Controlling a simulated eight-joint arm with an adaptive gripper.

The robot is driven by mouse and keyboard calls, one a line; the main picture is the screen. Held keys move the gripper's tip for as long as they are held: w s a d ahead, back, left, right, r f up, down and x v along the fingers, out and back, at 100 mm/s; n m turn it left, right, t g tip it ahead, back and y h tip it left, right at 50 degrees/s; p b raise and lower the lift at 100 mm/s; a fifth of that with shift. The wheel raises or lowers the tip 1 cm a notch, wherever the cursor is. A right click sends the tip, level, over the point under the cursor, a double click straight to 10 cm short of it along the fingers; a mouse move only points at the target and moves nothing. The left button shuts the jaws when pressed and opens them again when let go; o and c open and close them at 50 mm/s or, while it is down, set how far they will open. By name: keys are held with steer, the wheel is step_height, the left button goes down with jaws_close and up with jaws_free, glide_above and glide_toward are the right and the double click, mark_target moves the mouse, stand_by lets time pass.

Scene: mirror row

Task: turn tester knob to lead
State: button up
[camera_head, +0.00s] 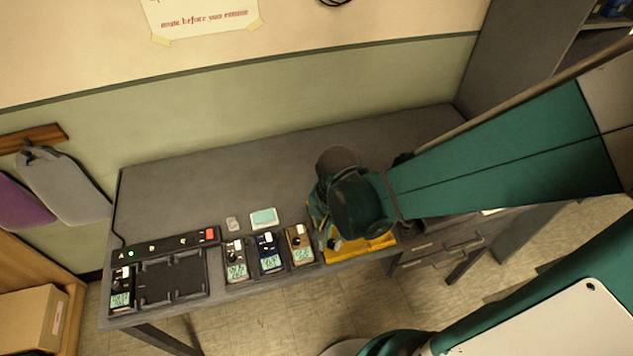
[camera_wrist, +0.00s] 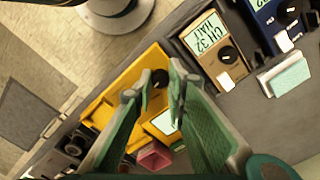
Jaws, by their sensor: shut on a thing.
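The yellow tester (camera_wrist: 108,108) lies at the table's front edge, and its yellow body also shows under my arm in the head view (camera_head: 372,243). Its black round knob (camera_wrist: 160,78) sits between the tips of my gripper (camera_wrist: 154,84). My gripper is shut on this knob, one finger on each side. A pale screen (camera_wrist: 163,122) on the tester shows partly between the fingers. The knob's pointer and any lead mark are too small to read. In the head view my wrist covers much of the tester and the fingertips.
A tan handset (camera_wrist: 214,58) with a lit screen stands close beside the tester, and a blue handset (camera_head: 270,252) is beyond it. A black charging tray (camera_head: 212,277) lies further left. A small pale-screened box (camera_head: 264,218) sits behind the handsets. The back of the table is clear.

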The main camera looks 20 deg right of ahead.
mark_target(332, 242)
steer(key=o, duration=0.9)
steer(key=shift+r, duration=0.2)
steer(key=shift+r, duration=5.8)
steer(key=shift+r, duration=0.15)
